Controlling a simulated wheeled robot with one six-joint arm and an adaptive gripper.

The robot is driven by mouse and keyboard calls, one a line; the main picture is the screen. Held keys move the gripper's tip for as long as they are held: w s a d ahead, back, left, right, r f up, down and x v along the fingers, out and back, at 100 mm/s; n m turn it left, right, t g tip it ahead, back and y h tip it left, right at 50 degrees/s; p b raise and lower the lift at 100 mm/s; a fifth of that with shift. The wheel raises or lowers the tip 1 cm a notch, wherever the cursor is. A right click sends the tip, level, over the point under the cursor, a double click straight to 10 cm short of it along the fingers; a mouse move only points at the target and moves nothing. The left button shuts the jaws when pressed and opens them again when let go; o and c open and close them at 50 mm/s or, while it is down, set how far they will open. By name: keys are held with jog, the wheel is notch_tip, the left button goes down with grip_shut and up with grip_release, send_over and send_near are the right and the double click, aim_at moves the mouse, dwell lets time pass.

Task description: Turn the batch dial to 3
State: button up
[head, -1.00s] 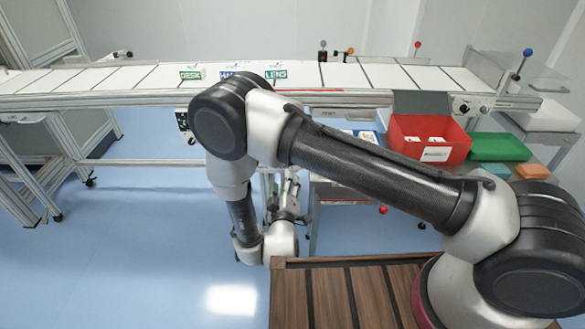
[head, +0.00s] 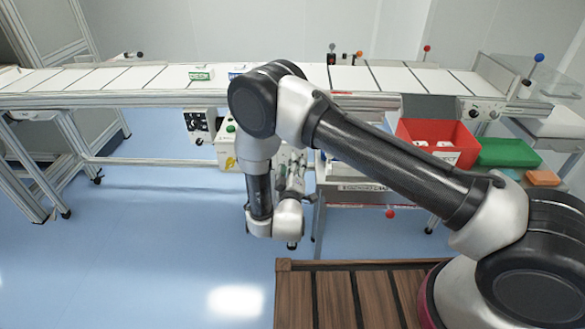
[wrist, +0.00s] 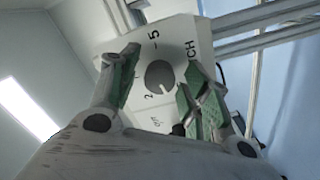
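The batch dial (wrist: 159,75) is a round grey knob on a pale panel (wrist: 178,40) in the wrist view. The marks "2" and "5" and the letters "CH" show around it; other marks are partly covered or too small to read. A light line on the knob seems to point down and slightly right in the picture. My gripper (wrist: 158,88) is open, with one green-padded finger on each side of the knob and gaps between. Whether the fingertips reach the knob's depth is unclear. In the head view a small box with a dark dial (head: 198,122) hangs below the conveyor; my gripper is mostly hidden behind my arm.
The conveyor (head: 130,80) runs across the back with green and blue labelled blocks on it. A pale box with a green button (head: 229,140) is beside the dial box. A red bin (head: 440,140) and green tray (head: 505,152) are at the right. Blue floor is clear at front left.

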jog(key=c, duration=0.8)
jog(key=shift+c, duration=0.2)
jog(key=m, duration=1.9)
jog(key=shift+s+f+m, duration=0.1)
jog(key=shift+f+m, duration=0.05)
jog(key=shift+m, duration=0.15)
jog(key=o, duration=1)
jog(key=shift+a, duration=0.1)
jog(key=shift+o, duration=0.2)
